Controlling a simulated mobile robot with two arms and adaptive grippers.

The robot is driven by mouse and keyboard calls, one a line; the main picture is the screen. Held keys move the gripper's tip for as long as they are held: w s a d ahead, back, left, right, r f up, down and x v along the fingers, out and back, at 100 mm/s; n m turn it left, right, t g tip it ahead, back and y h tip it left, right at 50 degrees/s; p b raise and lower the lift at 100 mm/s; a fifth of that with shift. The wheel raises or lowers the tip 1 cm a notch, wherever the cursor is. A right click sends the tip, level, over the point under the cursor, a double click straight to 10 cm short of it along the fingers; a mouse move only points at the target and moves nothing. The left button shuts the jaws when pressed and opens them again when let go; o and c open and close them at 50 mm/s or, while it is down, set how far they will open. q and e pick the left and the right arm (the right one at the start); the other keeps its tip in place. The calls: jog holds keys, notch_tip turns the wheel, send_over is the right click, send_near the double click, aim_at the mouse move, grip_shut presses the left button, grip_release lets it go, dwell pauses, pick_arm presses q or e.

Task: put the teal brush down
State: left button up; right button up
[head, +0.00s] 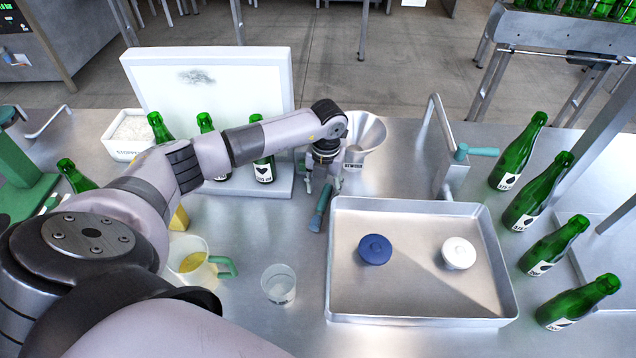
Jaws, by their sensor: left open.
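The teal brush (321,207) is on the steel table just left of the tray, its long axis running toward the front. Its upper end is close below my left gripper (323,187). The gripper points down, with its fingers apart on either side of the brush's upper end. I cannot tell whether a finger touches it. My right gripper is out of the picture.
A metal tray (412,316) holds a blue lid (375,249) and a white lid (459,252). A clear cup (279,284) and a jug (190,262) stand in front. Several green bottles stand at the right.

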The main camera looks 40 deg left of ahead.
pick_arm(q)
jog(key=shift+c, duration=0.5)
grip_shut()
